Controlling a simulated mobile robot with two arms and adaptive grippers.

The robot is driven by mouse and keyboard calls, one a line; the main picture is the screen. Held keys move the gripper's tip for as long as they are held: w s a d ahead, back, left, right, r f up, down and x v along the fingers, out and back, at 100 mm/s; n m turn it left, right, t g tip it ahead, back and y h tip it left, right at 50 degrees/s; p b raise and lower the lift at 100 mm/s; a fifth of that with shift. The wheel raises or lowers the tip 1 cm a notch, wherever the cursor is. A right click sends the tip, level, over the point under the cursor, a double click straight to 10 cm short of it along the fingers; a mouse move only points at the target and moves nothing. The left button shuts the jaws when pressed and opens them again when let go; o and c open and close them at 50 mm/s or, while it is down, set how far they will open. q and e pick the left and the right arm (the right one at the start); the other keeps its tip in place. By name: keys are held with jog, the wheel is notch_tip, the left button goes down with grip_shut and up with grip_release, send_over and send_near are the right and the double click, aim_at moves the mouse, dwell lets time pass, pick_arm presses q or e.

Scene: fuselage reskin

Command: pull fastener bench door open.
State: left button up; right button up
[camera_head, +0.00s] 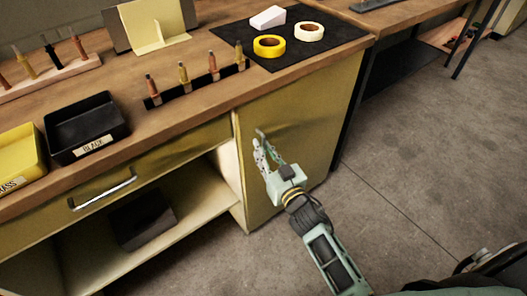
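The fastener bench (200,105) has a wooden top and yellow-green cabinet fronts. A flat yellow-green panel at the right of its front, which looks like the door (305,120), appears shut. My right gripper (260,143) is in front of this panel, near its upper left part. Its fingertips are at or very near the panel; I cannot tell whether they touch. The fingers are small and overlap in this view, so their opening is unclear. No door handle shows clearly; the gripper may hide it. My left gripper is not in view.
A drawer with a metal handle (103,190) and an open shelf with a dark bin (143,220) lie left of the panel. A black bin (87,125), a yellow bin (20,155), a fastener rack (197,85) and tape rolls (270,46) stand on top. The floor (420,160) at right is clear.

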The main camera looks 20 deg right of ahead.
jog(key=shift+w, duration=0.25)
jog(key=shift+c, duration=0.2)
grip_shut()
